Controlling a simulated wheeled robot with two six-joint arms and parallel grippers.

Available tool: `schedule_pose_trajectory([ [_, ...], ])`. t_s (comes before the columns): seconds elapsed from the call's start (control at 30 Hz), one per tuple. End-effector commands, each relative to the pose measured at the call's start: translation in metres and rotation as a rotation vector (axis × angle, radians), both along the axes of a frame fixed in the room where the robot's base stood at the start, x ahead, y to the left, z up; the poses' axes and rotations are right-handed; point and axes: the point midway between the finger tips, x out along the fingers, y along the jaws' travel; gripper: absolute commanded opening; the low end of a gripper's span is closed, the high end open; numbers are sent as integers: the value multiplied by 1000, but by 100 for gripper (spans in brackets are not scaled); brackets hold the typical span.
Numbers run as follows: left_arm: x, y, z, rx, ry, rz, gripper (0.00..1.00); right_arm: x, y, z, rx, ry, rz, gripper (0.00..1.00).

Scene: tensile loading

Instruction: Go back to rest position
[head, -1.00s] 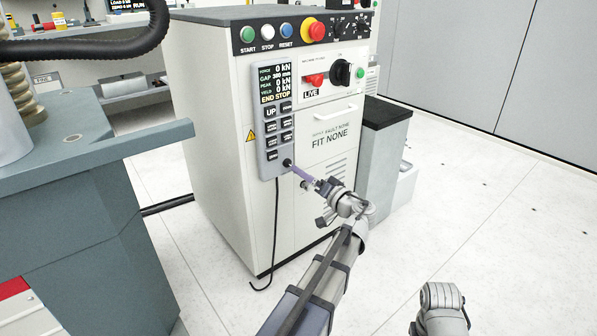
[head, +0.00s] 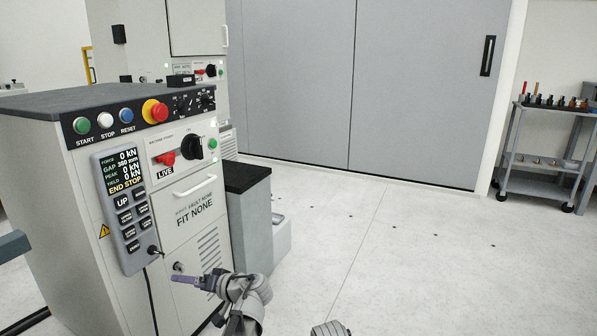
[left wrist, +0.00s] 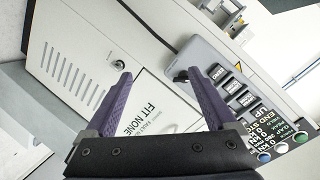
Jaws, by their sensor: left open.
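My left gripper (head: 178,279) is in front of the white control cabinet's lower part in the head view, its purple fingers pointing left. In the left wrist view its two purple fingers (left wrist: 158,76) are spread apart with nothing between them. The gripper is apart from the grey hand pendant (head: 125,210), which hangs on the cabinet front (head: 55,175) and reads "END STOP". The pendant also shows in the left wrist view (left wrist: 205,65), beyond the right finger. A grey part of my other arm shows at the bottom edge; my right gripper is out of view.
The cabinet top carries START, STOP and RESET buttons and a red emergency knob (head: 155,111). A grey block with a black top (head: 245,178) stands beside the cabinet. The floor (head: 400,260) to the right is clear up to a grey trolley (head: 545,185). Grey wall panels stand behind.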

Motion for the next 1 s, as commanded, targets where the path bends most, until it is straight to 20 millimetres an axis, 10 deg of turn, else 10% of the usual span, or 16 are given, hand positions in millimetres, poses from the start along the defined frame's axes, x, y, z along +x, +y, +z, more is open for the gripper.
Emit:
schedule_pose_trajectory([
  [0.3,-109,-140,-52,-528,518,-210,90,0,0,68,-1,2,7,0],
  [0.6,-194,-241,-55,-832,854,-472,90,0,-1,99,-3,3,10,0],
  [1.0,-206,-258,26,-885,905,-522,90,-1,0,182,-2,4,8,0],
])
